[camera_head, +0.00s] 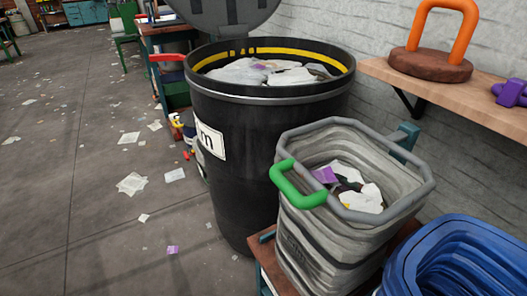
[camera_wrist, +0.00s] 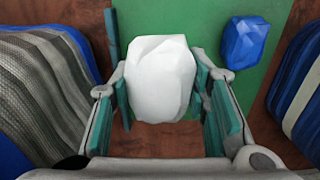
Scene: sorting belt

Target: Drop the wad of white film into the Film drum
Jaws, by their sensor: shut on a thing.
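The wad of white film (camera_wrist: 160,78) is a pale, faceted lump between the teal pads of my gripper (camera_wrist: 168,95) in the wrist view. My gripper is shut on it, over a green surface with brown beside it. The Film drum (camera_head: 262,135) is the large black drum in the head view, with a yellow band inside its rim and a white label ending in "m". It holds whitish crumpled film and its round lid is raised behind it. My gripper and the wad are not in the head view.
A grey bin (camera_head: 345,240) with a green handle stands right of the drum, holding scraps. A blue bin (camera_head: 465,265) is at lower right. A shelf (camera_head: 440,90) carries an orange-handled weight. A blue lump (camera_wrist: 243,42) lies near the wad in the wrist view. Litter dots the floor.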

